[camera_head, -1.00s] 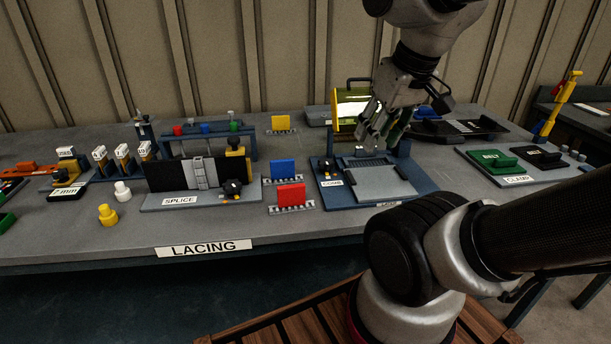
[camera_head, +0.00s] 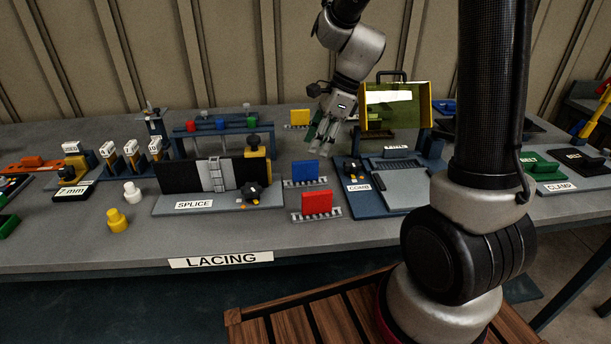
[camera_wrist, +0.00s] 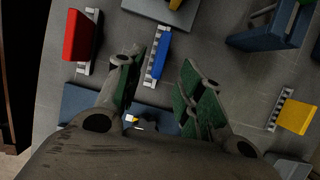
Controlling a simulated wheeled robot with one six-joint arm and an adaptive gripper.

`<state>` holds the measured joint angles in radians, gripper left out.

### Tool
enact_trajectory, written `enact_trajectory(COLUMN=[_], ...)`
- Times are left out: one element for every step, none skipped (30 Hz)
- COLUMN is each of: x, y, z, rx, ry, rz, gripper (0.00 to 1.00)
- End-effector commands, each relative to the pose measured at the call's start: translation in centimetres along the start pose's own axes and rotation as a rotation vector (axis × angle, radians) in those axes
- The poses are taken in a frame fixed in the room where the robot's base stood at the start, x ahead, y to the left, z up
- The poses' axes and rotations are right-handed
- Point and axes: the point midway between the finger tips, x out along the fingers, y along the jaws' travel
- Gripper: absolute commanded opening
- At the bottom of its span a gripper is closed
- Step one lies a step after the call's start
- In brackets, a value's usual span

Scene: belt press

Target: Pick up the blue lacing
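The blue lacing (camera_head: 306,172) is a blue block on a toothed metal strip, standing on the grey table between the red and yellow lacings. It also shows in the wrist view (camera_wrist: 158,55), ahead of my fingers. My gripper (camera_head: 321,138) is above and behind the blue lacing in the head view, pointing down and apart from it. In the wrist view my gripper (camera_wrist: 163,75) has its green-padded fingers spread with nothing between them. The blue lacing appears between the fingertips, nearer the left finger.
The red lacing (camera_head: 317,203) stands in front and the yellow lacing (camera_head: 300,117) behind. The splice fixture (camera_head: 205,205) is at left, the comb fixture (camera_head: 386,182) at right. A yellow-green raised guard (camera_head: 397,107) stands just right of my gripper.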

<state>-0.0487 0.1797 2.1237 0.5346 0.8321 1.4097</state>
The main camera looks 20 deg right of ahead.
Motion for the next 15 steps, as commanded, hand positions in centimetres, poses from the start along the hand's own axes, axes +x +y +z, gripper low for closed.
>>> enact_trajectory(x=[0.7, 1.0, 1.5, 1.9, 2.3, 2.9, 3.4, 3.9, 4.6, 5.0, 5.4, 5.8, 6.1, 6.3, 6.4], y=[0.1, 0.1, 0.1, 0.1, 0.0, 0.0, 0.0, -0.1, -0.1, -0.1, -0.1, -0.1, -0.1, -0.1, -0.2], z=[0.0, 0.0, 0.0, 0.1, 0.1, 0.1, 0.2, 0.2, 0.3, 0.3, 0.3, 0.3, 0.3, 0.3, 0.3], rx=[0.000, 0.000, 0.000, -0.001, -0.001, -0.002, -0.003, -0.003, -0.003, -0.003, -0.003, -0.003, -0.004, -0.004, -0.005], ry=[0.001, 0.001, 0.001, 0.001, 0.001, 0.002, 0.002, 0.002, 0.002, 0.002, 0.002, 0.002, 0.002, 0.002, 0.002], rz=[0.004, 0.003, 0.003, 0.003, 0.003, 0.004, 0.004, 0.003, 0.004, 0.003, 0.002, 0.002, 0.001, 0.000, -0.001], gripper=[0.38, 0.38, 0.38, 0.38, 0.38, 0.38, 0.38, 0.38, 0.38, 0.38, 0.38, 0.38, 0.38, 0.38, 0.38])
